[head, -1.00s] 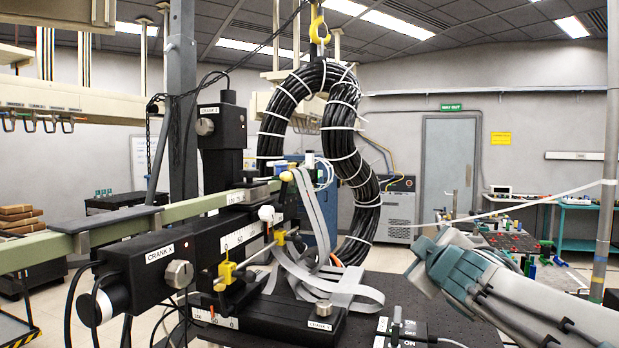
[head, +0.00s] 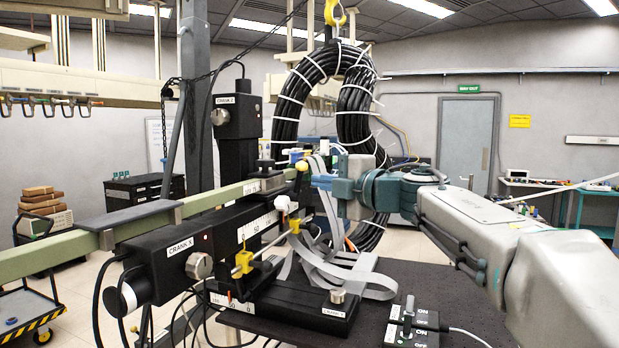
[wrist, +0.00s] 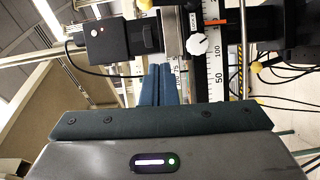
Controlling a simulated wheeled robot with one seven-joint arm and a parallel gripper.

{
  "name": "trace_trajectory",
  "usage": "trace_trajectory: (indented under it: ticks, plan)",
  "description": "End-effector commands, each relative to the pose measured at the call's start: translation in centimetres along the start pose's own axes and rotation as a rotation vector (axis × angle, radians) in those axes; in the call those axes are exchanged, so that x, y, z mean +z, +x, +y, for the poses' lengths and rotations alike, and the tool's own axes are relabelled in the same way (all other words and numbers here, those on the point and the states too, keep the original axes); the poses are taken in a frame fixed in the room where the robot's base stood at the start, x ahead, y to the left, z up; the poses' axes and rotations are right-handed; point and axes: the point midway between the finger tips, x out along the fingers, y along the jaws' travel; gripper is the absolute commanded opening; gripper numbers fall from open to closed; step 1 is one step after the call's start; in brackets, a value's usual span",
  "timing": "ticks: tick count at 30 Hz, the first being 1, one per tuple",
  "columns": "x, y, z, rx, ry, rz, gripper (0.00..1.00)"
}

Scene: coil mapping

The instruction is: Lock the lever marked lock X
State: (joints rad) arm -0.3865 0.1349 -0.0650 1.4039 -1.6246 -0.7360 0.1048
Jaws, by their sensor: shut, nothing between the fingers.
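Another yellow ball (head: 302,165) sits higher, by the green rail. My gripper (head: 314,181) is right of these parts, its tips partly hard to make out. In the wrist view its blue fingers (wrist: 159,84) are together and empty, below the white knob (wrist: 197,44).
A thick black cable coil (head: 355,115) hangs behind my gripper. Grey ribbon cables (head: 340,272) loop below it. A switch box (head: 411,322) stands on the dark tabletop (head: 455,300). The green rail (head: 60,250) crosses the left side.

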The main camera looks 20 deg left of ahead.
Motion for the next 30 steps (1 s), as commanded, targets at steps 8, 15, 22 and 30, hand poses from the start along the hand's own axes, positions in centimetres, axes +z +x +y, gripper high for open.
trace_trajectory:
  ticks: [8,15,22,30]
  plan:
    - [0.0,4.7,0.2,-0.002,0.002,0.002,0.0]
    - [-0.1,9.3,0.2,-0.001,0.001,0.002,0.0]
    - [2.9,10.3,0.2,0.0,0.001,-0.004,0.0]
    - [3.9,10.6,0.0,0.0,0.001,0.0,0.0]
